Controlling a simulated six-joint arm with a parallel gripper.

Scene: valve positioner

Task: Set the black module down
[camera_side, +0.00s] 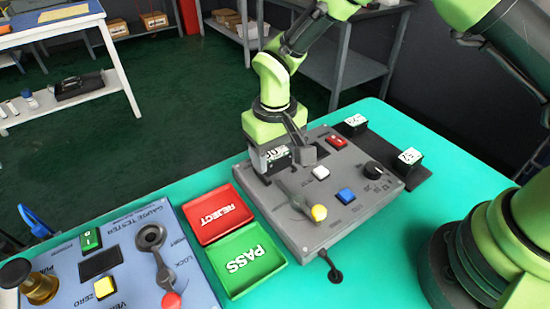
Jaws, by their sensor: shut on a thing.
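A black module (270,164) with a white numbered label is held in my gripper (284,150). The jaws are shut on it, and they hide part of it. The module is at the back left corner of the grey control box (300,187). I cannot tell whether it touches the box. Two similar black modules with white labels stand on a dark strip at the right: one at the back (352,126), one in front marked 25 (408,166).
The box carries a yellow-tipped lever (318,213), a black knob (373,170) and white, blue and red buttons. A red REJECT tray (203,237) and a green PASS tray (268,285) lie to its left. A blue gauge tester (125,285) stands front left. The green table is clear behind the trays.

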